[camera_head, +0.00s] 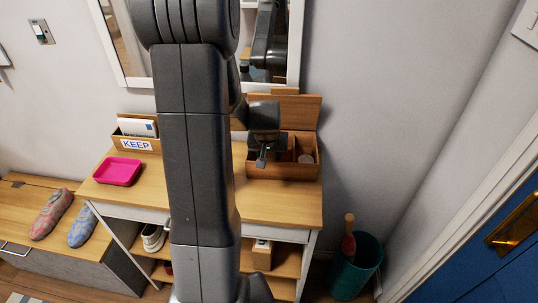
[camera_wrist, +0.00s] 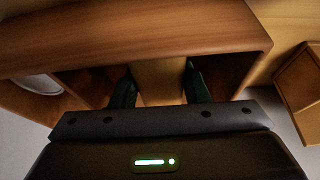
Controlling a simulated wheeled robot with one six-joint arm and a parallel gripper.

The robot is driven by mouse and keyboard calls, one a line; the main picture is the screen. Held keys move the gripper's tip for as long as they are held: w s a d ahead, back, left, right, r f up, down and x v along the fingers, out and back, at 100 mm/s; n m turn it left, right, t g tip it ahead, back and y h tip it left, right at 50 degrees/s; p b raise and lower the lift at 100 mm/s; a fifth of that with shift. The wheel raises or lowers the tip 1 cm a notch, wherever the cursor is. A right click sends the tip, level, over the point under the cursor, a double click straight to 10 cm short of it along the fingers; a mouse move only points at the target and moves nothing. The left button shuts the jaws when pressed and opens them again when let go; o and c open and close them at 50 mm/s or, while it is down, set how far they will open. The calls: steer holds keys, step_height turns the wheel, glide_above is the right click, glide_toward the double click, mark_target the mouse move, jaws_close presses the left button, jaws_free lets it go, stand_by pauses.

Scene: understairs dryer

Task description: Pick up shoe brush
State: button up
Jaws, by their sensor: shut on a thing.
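My gripper (camera_head: 263,160) is at the left compartment of an open wooden box (camera_head: 285,171) on the console table. In the wrist view, its two dark green fingers (camera_wrist: 158,90) are shut on a pale wooden piece, which looks like the shoe brush (camera_wrist: 158,78). Only part of this piece shows, inside the box against its wooden wall (camera_wrist: 140,32). Its bristles are hidden. In the head view the brush cannot be made out behind the gripper.
A round tin (camera_head: 306,159) sits in the box's right compartment. The lid (camera_head: 300,112) stands open behind. A pink tray (camera_head: 118,172) and a letter holder marked KEEP (camera_head: 136,144) are on the table's left. A teal bin (camera_head: 352,272) stands at right.

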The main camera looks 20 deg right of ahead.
steer(key=shift+r, duration=0.15)
steer(key=shift+r+p, duration=0.3)
steer(key=shift+r, duration=0.1)
steer(key=r, duration=0.6)
steer(key=shift+s+a+r, duration=0.15)
steer(key=shift+s+r, duration=0.05)
steer(key=shift+r, duration=0.1)
steer(key=s+a+b, duration=0.1)
steer(key=s+a, duration=0.3)
steer(key=s, duration=0.3)
steer(key=s+a+b, duration=0.1)
steer(key=s+a, duration=0.3)
steer(key=s, duration=0.4)
steer(key=shift+s+a, duration=0.15)
steer(key=shift+a, duration=0.15)
steer(key=shift+f, duration=0.1)
steer(key=o, duration=0.4)
steer(key=c, duration=0.3)
